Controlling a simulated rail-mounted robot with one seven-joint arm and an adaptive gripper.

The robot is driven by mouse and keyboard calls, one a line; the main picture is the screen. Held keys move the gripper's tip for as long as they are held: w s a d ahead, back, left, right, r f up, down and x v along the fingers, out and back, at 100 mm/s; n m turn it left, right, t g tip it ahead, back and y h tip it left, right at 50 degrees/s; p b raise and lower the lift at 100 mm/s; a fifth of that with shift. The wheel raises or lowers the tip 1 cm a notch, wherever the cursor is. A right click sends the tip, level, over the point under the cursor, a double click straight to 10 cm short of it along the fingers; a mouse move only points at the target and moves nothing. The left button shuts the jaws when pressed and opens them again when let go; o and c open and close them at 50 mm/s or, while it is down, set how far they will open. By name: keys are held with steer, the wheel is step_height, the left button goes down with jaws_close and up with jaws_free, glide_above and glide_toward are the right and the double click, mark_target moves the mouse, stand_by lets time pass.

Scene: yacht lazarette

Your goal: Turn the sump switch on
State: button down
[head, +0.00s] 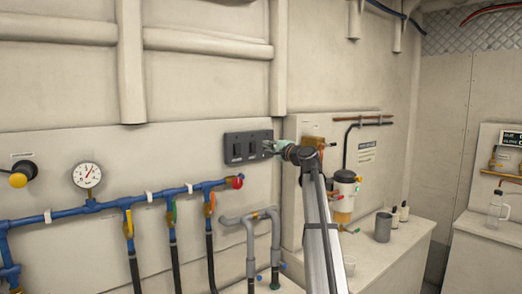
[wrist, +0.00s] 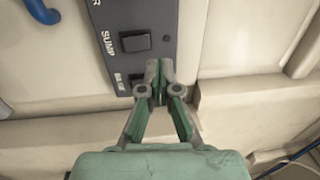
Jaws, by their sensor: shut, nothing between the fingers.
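The dark switch panel (head: 237,150) is on the wall in the head view. In the wrist view the sump switch (wrist: 135,41), a black rocker, sits beside the word SUMP, with a small dark dot on its other side. In the head view it appears to be the middle switch (head: 252,147). I cannot tell which way it is set. My gripper (wrist: 159,72) is shut and empty, its fingertips over the panel's end, beside the neighbouring switch (wrist: 137,78) and off the sump switch. In the head view my gripper (head: 270,148) covers the panel's right end. Contact is unclear.
Blue pipes with coloured valve handles (head: 130,204) and a gauge (head: 87,175) are left of and below the panel. The wall above the panel is clear.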

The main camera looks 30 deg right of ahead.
steer(key=s+d+r+b, duration=0.1)
steer(key=s, duration=0.5)
steer(key=shift+r, duration=0.1)
